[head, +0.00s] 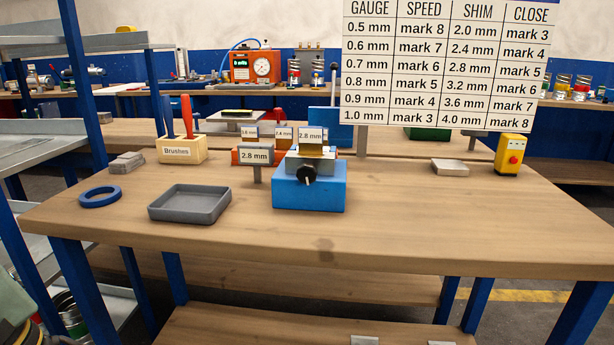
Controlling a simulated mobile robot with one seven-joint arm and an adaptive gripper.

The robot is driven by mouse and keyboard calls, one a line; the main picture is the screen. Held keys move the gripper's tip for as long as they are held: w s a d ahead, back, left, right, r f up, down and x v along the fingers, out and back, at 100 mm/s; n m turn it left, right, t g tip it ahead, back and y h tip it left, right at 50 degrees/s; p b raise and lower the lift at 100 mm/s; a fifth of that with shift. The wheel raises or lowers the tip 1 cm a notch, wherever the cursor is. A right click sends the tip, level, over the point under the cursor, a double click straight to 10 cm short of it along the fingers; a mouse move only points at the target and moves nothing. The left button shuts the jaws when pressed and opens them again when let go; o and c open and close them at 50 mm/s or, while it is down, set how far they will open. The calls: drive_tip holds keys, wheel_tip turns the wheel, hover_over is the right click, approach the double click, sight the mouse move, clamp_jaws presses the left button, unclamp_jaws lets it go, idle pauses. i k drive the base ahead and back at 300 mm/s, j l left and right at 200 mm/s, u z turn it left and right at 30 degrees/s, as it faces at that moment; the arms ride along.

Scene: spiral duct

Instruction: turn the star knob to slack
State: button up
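The black star knob (307,174) is on the front face of the blue block fixture (309,197), near the middle of the workbench. A grey and brass-coloured piece (311,152) sits on top of the block, behind the knob. A sign reading 2.8 mm (256,155) stands just left of the block, and another 2.8 mm label (310,135) stands above it. The knob is too small to tell its turn position, and I see no slack mark. My gripper is not in view.
On the bench (400,220) are a grey tray (188,217), a blue ring (100,197), a Brushes holder (181,152), a small beige tray (450,167) and a yellow box with a red button (511,155). A settings chart (445,62) stands behind. The bench front is clear.

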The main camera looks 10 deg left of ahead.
sight(306, 174)
drive_tip(key=l+u, duration=0.15)
drive_tip(key=u, duration=1.4)
drive_tip(key=k+l+u, duration=0.1)
drive_tip(key=k+l, duration=0.3)
